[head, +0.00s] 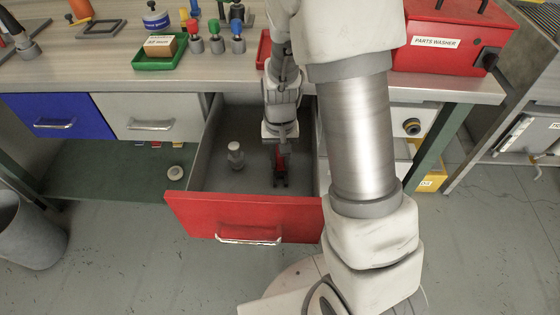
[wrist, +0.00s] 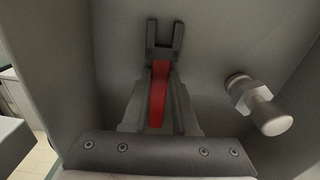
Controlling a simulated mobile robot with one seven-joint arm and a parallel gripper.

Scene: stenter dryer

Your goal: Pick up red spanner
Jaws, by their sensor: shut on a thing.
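The red spanner (wrist: 158,92) has a red handle and a dark forked head, which points away from my gripper in the wrist view. My gripper (wrist: 160,80) is shut on its handle, with one finger on each side. In the head view my gripper (head: 279,146) reaches down into the open red-fronted drawer (head: 240,213), and the spanner (head: 280,168) shows below it with its fork toward the drawer front. I cannot tell whether the spanner touches the drawer floor.
The drawer walls are close around my gripper. The worktop above holds a green tray (head: 160,58) and a red parts washer (head: 450,40).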

